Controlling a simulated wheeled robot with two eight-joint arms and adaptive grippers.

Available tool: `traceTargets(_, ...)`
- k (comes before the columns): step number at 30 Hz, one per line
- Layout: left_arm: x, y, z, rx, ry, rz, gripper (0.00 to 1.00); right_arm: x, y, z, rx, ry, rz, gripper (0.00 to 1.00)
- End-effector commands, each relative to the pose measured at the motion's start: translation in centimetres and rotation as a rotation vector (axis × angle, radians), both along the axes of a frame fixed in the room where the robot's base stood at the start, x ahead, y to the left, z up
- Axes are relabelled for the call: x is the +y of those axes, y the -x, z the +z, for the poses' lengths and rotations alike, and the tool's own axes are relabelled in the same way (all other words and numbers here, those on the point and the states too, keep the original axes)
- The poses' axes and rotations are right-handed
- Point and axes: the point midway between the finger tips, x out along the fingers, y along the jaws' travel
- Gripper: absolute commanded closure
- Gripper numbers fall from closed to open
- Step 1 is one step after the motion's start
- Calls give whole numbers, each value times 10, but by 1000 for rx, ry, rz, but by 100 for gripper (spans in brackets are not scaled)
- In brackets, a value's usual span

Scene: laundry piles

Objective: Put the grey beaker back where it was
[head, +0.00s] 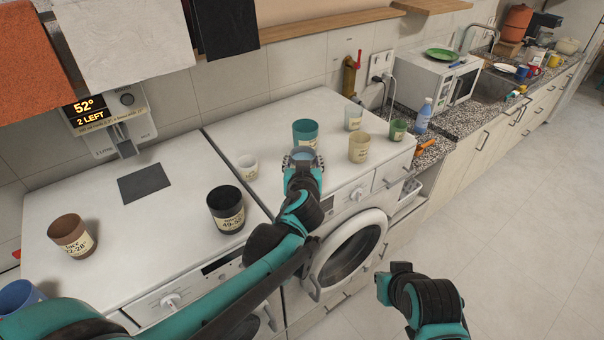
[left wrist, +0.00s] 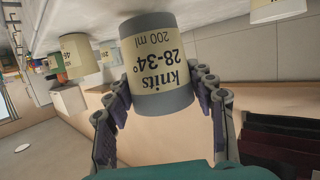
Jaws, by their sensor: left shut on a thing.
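The grey beaker (left wrist: 162,98) has a cream label reading "knits 28-34°" and "200 ml". It fills the middle of the left wrist view, where it shows upside down. My left gripper (head: 302,158) is shut on it, with a finger on each side. In the head view they are over the right-hand white machine, just in front of a teal beaker (head: 305,130). The gripper hides most of the grey beaker there. I cannot tell whether its base touches the machine top. My right arm is at the lower right of the head view; its finger state is unclear (head: 392,285).
A small white cup (head: 247,167) and black beaker (head: 226,208) stand left of the gripper. A beige beaker (head: 359,148), a pale one (head: 353,117) and a green one (head: 398,129) stand right. A brown beaker (head: 72,236) and dark square (head: 145,183) are on the left machine.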

Motion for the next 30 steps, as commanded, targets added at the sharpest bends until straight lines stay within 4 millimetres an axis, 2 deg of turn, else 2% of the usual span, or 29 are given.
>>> traceTargets(2, 2, -3, -4, -1, -1, 1, 73, 0, 0, -1, 0, 0, 0, 100)
traceTargets(10, 2, -3, -40, -1, -1, 0, 73, 0, 0, -11, 0, 0, 0, 100)
traceTargets(22, 2, -2, -45, 0, -1, 0, 73, 0, 0, -14, 0, 0, 0, 100)
traceTargets(23, 2, -2, -46, 0, -1, 0, 43, 0, 0, -14, 0, 0, 0, 100)
traceTargets(25, 2, -2, -45, 0, -1, 0, 24, 0, 0, -13, 0, 0, 0, 100)
traceTargets(30, 2, -2, -44, 0, -1, 0, 24, 0, 0, -13, 0, 0, 0, 100)
